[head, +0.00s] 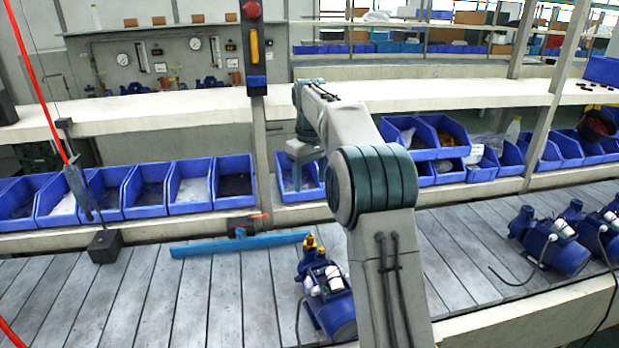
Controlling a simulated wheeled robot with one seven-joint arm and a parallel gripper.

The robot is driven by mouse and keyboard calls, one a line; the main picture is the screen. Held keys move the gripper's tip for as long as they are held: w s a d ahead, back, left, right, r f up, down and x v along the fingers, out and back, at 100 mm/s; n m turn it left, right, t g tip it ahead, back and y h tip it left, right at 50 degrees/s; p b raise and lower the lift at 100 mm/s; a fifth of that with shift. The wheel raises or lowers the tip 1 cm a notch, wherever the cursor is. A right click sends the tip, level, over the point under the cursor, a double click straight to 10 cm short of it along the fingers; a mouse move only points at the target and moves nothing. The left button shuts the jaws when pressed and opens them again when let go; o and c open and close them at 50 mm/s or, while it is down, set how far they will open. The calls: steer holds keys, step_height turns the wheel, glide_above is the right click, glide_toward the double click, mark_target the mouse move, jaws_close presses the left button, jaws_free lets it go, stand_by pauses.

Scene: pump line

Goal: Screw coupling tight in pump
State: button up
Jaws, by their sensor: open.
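A blue pump (331,303) stands on the slatted grey conveyor, left of my arm's upper link, which covers part of its right side. A small yellow fitting, likely the coupling (310,242), sits upright on top of the pump's blue neck. I cannot tell how far it is screwed in. My gripper (303,176) hangs pointing down beyond the pump, in front of the blue bins. It is open, apart from the pump and coupling, and I see nothing held in it. Its fingers are small and hard to make out.
More blue pumps (553,240) with black cables stand on the right of the conveyor. A blue bar (240,244) lies across the slats left of the pump. A post (258,130) with a red-and-yellow box rises behind. Blue bins (191,188) line the shelf. The left slats are mostly clear.

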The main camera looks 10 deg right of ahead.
steer(key=o, duration=0.3)
steer(key=n+p, duration=0.1)
steer(key=n, duration=1.2)
glide_above(310, 236)
step_height(310, 236, down, 11)
steer(key=shift+r, duration=0.2)
steer(key=shift+f+n, duration=0.65)
steer(key=shift+n, duration=0.35)
steer(key=shift+a+f+b, duration=0.1)
steer(key=shift+f+b, duration=1.65)
steer(key=shift+f, duration=0.7)
steer(key=shift+s+f, duration=0.1)
steer(key=shift+f, duration=0.25)
steer(key=shift+f, duration=0.5)
